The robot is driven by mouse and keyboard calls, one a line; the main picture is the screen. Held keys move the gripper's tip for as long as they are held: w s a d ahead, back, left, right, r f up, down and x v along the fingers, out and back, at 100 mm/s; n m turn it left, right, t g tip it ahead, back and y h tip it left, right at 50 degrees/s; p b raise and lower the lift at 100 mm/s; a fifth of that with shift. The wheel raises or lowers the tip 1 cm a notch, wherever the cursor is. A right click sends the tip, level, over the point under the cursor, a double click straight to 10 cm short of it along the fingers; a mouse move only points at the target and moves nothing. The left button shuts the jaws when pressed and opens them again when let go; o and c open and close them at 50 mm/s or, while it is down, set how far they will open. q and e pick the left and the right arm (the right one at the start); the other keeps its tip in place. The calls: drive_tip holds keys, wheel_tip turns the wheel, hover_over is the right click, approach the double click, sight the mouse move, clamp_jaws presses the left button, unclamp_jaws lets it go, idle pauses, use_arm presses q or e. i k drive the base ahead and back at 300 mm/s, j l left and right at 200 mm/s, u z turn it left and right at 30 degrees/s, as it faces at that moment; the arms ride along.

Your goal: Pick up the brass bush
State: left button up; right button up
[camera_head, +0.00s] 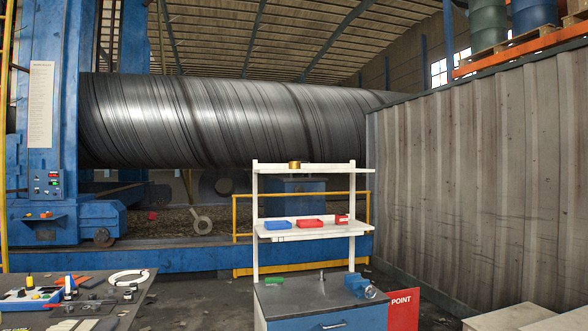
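A small brass-coloured ring-like piece, which looks like the brass bush (294,165), sits on the top shelf (333,171) of a white rack, left of the shelf's middle. Nothing touches it apart from the shelf. Neither of my grippers shows in the head view, so their distance from the bush cannot be seen.
The rack's lower shelf (345,231) holds a blue tray (278,225) and a red tray (310,223). Below is a grey-topped blue cabinet (300,297) with small items. A cluttered table (130,300) stands at lower left. A corrugated wall (480,180) closes the right side.

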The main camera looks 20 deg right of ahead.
sight(292, 164)
drive_tip(key=i+z, duration=0.15)
drive_tip(key=z, duration=0.55)
drive_tip(key=i+j+z, duration=0.4)
drive_tip(key=i, duration=0.2)
drive_tip(key=i+j+z, duration=0.4)
drive_tip(key=i, duration=0.15)
